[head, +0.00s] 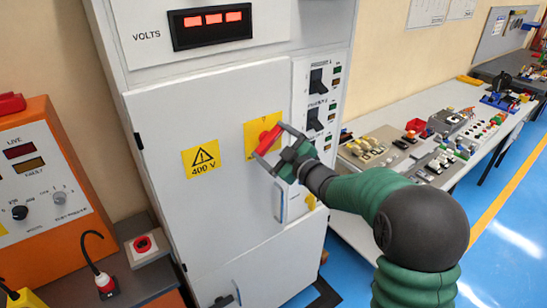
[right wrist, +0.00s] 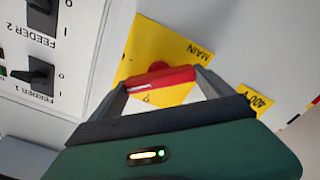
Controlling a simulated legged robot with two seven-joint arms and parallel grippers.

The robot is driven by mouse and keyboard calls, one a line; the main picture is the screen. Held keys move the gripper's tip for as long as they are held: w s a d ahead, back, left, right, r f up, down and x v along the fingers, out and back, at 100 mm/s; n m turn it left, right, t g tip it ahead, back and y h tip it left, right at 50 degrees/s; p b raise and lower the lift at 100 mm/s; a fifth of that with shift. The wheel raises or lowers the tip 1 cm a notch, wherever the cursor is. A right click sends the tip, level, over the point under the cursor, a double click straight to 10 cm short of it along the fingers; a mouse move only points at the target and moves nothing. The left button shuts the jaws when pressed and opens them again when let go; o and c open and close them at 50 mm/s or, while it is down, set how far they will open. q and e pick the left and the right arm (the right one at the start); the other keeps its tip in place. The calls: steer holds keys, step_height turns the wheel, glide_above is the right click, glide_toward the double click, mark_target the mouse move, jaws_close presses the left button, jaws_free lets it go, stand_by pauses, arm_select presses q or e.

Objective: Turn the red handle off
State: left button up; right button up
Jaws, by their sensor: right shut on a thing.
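The red handle (head: 268,140) is a rotary switch on a yellow plate (head: 250,134) on the grey cabinet door. In the head view the handle slants from lower left to upper right. My right gripper (head: 272,146) is shut on it, one finger at each end. In the right wrist view the red handle (right wrist: 158,77) lies almost level between the two fingers of my right gripper (right wrist: 158,88), over the yellow plate marked MAIN. Much of the plate's marking is hidden by handle and gripper. My left gripper is not in view.
A yellow 400 V sign (head: 201,158) is left of the handle. Feeder switches (head: 317,82) line the panel to its right. A vertical door handle (head: 278,202) stands below my gripper. An orange unit (head: 45,175) is at left, a cluttered bench (head: 425,140) at right.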

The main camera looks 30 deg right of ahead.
steer(key=n+b, duration=0.2)
steer(key=b, duration=0.1)
steer(key=n+b, duration=0.3)
steer(key=f+n+b, duration=0.1)
steer(key=n+b, duration=0.2)
steer(key=shift+a+b, duration=0.1)
steer(key=shift+b, duration=0.3)
steer(key=shift+r+n+b, duration=0.1)
steer(key=shift+n+b, duration=0.95)
steer(key=shift+n, duration=0.15)
steer(key=o, duration=1.8)
steer(key=shift+s, duration=0.2)
steer(key=s+d+b, duration=0.1)
steer(key=s, duration=1.5)
steer(key=shift+s+d, duration=0.15)
steer(key=shift+d, duration=0.05)
